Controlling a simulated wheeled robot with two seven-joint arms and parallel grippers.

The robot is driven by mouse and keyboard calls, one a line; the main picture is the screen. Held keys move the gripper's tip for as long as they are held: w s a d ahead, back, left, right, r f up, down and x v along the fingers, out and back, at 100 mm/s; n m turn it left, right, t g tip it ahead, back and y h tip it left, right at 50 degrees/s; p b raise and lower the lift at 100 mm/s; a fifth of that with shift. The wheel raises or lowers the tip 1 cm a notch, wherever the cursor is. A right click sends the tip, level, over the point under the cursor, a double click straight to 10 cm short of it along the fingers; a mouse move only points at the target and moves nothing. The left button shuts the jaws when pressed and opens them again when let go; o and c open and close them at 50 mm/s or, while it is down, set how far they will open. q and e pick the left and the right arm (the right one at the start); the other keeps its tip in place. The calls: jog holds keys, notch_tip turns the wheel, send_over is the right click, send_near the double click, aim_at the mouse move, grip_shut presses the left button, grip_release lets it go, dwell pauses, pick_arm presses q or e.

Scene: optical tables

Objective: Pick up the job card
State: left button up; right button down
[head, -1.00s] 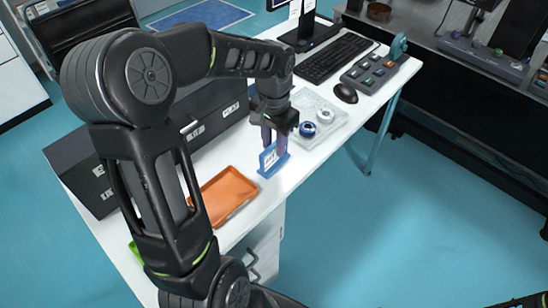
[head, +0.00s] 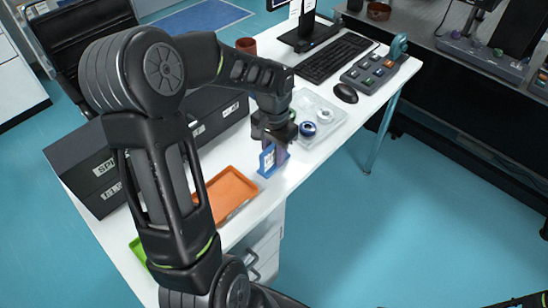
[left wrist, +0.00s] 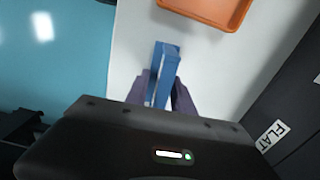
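The job card (head: 267,161) is a small white card in a blue upright stand near the front edge of the white desk. In the left wrist view the blue stand (left wrist: 165,62) is seen from above, nearly edge-on. My left gripper (head: 277,150) points down at the card. In the left wrist view its purple fingers (left wrist: 164,92) stand apart, one on each side of the blue piece. I see no clear grip on it, and the contact is partly hidden by the gripper body.
An orange tray (head: 229,194) lies to the left of the card. A clear tray (head: 325,126) with tape rolls is behind it to the right. Dark labelled boxes (head: 215,112) line the back. A mouse (head: 345,93) and keyboard (head: 335,58) are farther right.

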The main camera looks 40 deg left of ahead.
pick_arm(q)
jog(key=shift+c, duration=0.2)
grip_shut()
dwell(0.5)
